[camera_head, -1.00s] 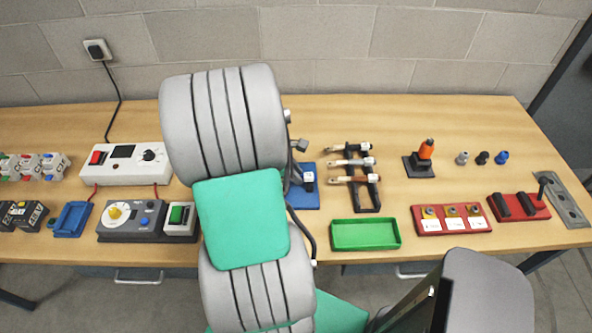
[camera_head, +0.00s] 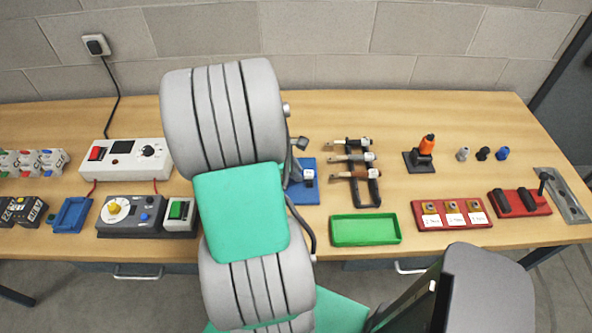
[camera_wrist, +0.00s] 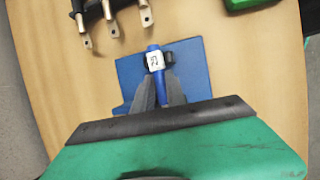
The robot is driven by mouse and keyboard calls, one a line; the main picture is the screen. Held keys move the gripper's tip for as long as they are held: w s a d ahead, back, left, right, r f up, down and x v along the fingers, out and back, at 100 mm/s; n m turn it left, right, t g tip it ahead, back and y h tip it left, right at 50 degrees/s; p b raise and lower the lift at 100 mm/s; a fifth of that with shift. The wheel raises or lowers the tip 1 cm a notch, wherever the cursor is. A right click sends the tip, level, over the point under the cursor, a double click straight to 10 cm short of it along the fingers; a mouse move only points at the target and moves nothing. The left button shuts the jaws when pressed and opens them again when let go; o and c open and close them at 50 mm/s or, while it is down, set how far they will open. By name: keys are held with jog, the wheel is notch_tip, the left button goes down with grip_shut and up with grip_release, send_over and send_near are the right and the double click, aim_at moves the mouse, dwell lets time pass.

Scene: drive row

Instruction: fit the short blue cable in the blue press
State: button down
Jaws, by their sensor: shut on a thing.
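The blue press (camera_wrist: 190,60) is a flat blue plate with a small dark part on it; it also shows in the head view (camera_head: 308,195), partly hidden by my arm. The short blue cable (camera_wrist: 153,49) has a white label with dark marks and lies over the press plate in the wrist view. My gripper (camera_wrist: 159,82) is shut on the cable, with its grey fingers on either side of its near end. The dark part sits right beside the label. I cannot tell whether the cable is seated in the press or just above it. The head view hides most of my gripper.
A dark rack with several lugged cables (camera_head: 362,172) stands just right of the press. A green tray (camera_head: 365,230) lies in front of the rack. A grey unit with a green button (camera_head: 179,212) stands left of my arm. The table between rack and orange-topped tool (camera_head: 424,150) is clear.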

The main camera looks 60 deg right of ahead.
jog(key=shift+f, duration=0.3)
jog(key=c, duration=1.3)
grip_release()
jog(key=shift+r, duration=0.1)
jog(key=v, duration=0.7)
jog(key=shift+w+a+r, duration=0.1)
jog(key=shift+a+r, duration=0.05)
jog(key=shift+r, duration=0.15)
